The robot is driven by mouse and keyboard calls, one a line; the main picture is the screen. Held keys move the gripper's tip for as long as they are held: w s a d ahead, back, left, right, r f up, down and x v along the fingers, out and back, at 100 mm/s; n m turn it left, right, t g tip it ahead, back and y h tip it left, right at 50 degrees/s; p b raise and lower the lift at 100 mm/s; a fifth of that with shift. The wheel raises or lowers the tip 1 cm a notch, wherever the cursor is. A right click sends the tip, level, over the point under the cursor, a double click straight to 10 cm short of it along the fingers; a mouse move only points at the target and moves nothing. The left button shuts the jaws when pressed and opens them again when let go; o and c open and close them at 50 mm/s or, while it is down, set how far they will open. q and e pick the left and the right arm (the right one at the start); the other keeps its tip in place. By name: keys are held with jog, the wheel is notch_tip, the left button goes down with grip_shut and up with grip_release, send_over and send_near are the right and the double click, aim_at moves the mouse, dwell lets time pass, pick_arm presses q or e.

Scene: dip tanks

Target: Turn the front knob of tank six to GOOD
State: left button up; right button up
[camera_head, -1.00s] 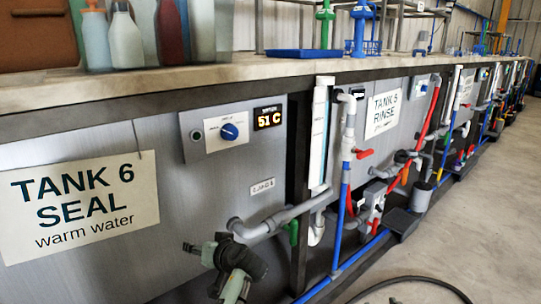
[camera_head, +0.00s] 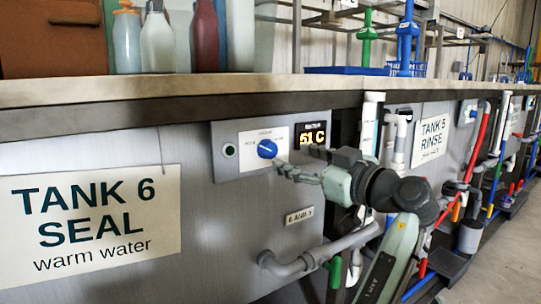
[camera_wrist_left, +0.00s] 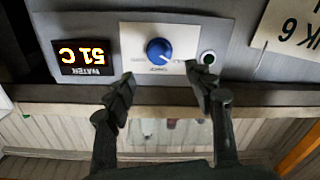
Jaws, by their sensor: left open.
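The blue knob (camera_head: 267,149) of tank six sits on a white dial plate on the grey control panel (camera_head: 229,166). Its small dial lettering is too blurred to read. My left gripper (camera_head: 284,170) is just right of and below the knob in the head view. In the left wrist view, the blue knob (camera_wrist_left: 159,51) lies beyond and between the two dark fingers of the open gripper (camera_wrist_left: 161,84). The fingers appear apart from the knob. The tank 6 sign (camera_head: 88,228) reads SEAL, warm water. My right gripper is not in view.
A lit display (camera_head: 311,135) reading 51 C is right of the knob. A counter edge (camera_head: 200,92) overhangs the panel, with bottles (camera_head: 157,38) on top. Grey pipes (camera_head: 318,254) run below my left arm. Floor (camera_head: 505,255) is free at right.

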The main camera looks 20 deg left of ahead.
aim_at(271, 149)
pick_arm(q)
jog(key=x, duration=0.7)
jog(key=shift+a, duration=0.1)
jog(key=c, duration=1.2)
